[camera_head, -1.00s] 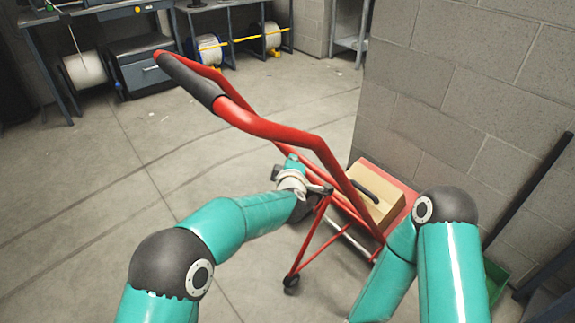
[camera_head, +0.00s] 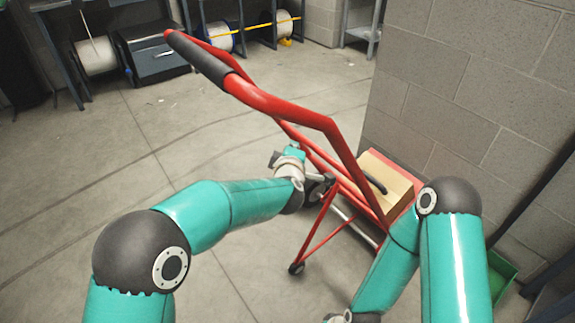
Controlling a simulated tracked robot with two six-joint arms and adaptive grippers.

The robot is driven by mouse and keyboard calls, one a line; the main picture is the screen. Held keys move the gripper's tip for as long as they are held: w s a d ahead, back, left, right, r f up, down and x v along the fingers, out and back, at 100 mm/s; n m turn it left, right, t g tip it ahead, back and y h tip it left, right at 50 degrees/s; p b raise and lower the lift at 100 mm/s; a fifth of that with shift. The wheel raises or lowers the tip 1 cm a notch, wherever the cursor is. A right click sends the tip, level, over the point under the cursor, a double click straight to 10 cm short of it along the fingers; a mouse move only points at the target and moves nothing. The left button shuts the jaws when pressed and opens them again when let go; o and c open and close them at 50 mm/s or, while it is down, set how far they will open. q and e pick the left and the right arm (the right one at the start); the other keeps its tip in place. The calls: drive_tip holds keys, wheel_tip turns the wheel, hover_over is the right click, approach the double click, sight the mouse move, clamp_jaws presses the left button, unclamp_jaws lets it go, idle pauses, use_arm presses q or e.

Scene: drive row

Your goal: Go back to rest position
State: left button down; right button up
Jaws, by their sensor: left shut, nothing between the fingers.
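My left gripper (camera_head: 325,187) is small and dark at the end of the teal left arm, which reaches in from the lower left. It is shut and empty, beside the red frame of a hand cart (camera_head: 318,120); I cannot tell whether it touches the frame. My teal right arm bends down from the right to the bottom edge, where only part of its wrist shows. The right gripper is out of the frame.
The cart's dark grip (camera_head: 198,60) rises toward the upper left. A cardboard box (camera_head: 385,180) rests on its red platform. A block wall (camera_head: 470,90) stands close on the right. A green bin (camera_head: 502,275) is at lower right. The concrete floor at left is clear.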

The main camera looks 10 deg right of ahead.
use_arm(q)
drive_tip(key=v, duration=0.9)
drive_tip(key=w+a+f+n+g+y, duration=0.1)
drive_tip(key=w+a+f+y, duration=0.1)
drive_tip(key=a+f, duration=0.4)
drive_tip(key=w+a+f+n+y, duration=0.15)
drive_tip(key=a+f, duration=0.25)
drive_tip(key=a, duration=0.4)
drive_tip(key=s+a+f+m+g, duration=0.1)
drive_tip(key=s+a+f+g, duration=0.35)
drive_tip(key=a+f, duration=0.8)
drive_tip(key=s+a+f+m+g, duration=0.2)
drive_tip(key=s+f+m+g, duration=0.2)
drive_tip(key=s+f, duration=0.9)
drive_tip(key=s+d+m+g+h, duration=0.2)
drive_tip(key=s+m, duration=0.1)
drive_tip(key=s, duration=0.5)
drive_tip(key=s+d+m+g+h, duration=0.2)
drive_tip(key=s+d+m, duration=0.1)
drive_tip(key=s, duration=0.4)
wheel_tip(320, 180, up, 29)
drive_tip(key=p, duration=2.9)
drive_tip(key=shift+m, duration=0.35)
